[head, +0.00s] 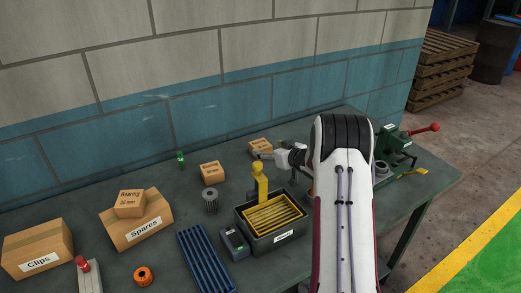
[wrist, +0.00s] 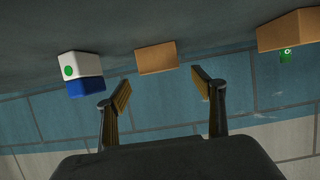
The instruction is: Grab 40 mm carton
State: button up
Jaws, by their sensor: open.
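Small brown cartons stand on the dark workbench (head: 345,115). One carton (head: 261,146) is at the back, just beyond my gripper (head: 262,156). In the wrist view this carton (wrist: 156,58) appears between and ahead of the open fingers (wrist: 160,80), with nothing gripped. A second carton (head: 212,172), labelled "Bearing", stands to the left and nearer; it seems to be the carton (wrist: 287,30) at the wrist view's upper right. A third carton (head: 130,204) reads "Bearing 32 mm" and lies on the Spares box. I cannot read 40 mm on any carton.
A white-and-blue block (wrist: 83,73) stands beside the middle carton. A green bottle (head: 181,160) stands near the wall. A dark bin (head: 281,238) with a yellow rack, a grey gear (head: 210,201) and a green vise (head: 394,145) are also on the bench.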

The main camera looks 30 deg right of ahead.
aim_at(263, 147)
jog(key=shift+x, duration=0.75)
jog(key=shift+x, duration=2.6)
jog(key=shift+f, duration=0.1)
jog(key=c, duration=1.4)
